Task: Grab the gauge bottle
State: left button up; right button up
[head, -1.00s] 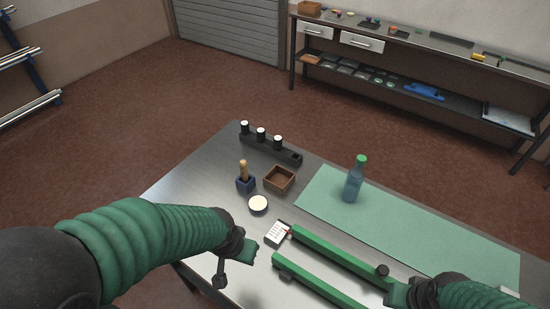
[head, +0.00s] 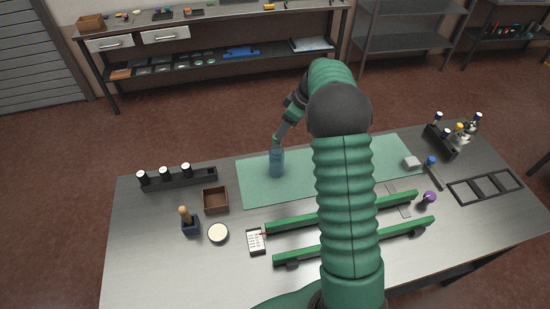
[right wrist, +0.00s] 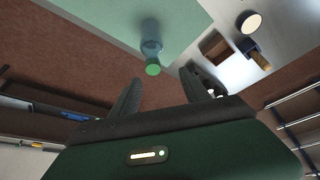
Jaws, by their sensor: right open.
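The gauge bottle, blue-grey with a green cap, stands upright on the green mat (head: 255,185). In the head view its body (head: 276,163) shows just below my right gripper (head: 279,140), which covers its top. In the right wrist view the bottle (right wrist: 151,35) points its green cap toward the gap between my fingers. My right gripper (right wrist: 163,88) is open there, its two dark fingers spread with nothing between them. The cap appears just beyond the fingertips. My left gripper is out of view.
Left of the mat are a black rack (head: 178,178), a brown box (head: 215,199), a blue holder (head: 190,226) and a white round lid (head: 218,233). Green rails (head: 350,248) lie in front. A bottle rack (head: 441,140) and black frame (head: 486,186) are at right.

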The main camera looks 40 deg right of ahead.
send_over(277, 156)
jog(key=d, duration=0.2)
jog(key=f, duration=0.3)
jog(key=f+p, duration=0.1)
jog(key=shift+a+f, duration=0.25)
jog(key=shift+f, duration=0.1)
jog(key=p+x, duration=0.1)
jog(key=x, duration=0.1)
jog(key=d+p+x, duration=0.1)
jog(key=p+x, duration=0.1)
jog(key=shift+w+f, duration=0.2)
jog(key=shift+f, duration=0.15)
jog(key=shift+a+f, duration=0.1)
jog(key=shift+f, duration=0.1)
jog(key=shift+w+a, duration=0.1)
jog(key=shift+a, duration=0.05)
jog(key=shift+c, duration=1.2)
grip_shut()
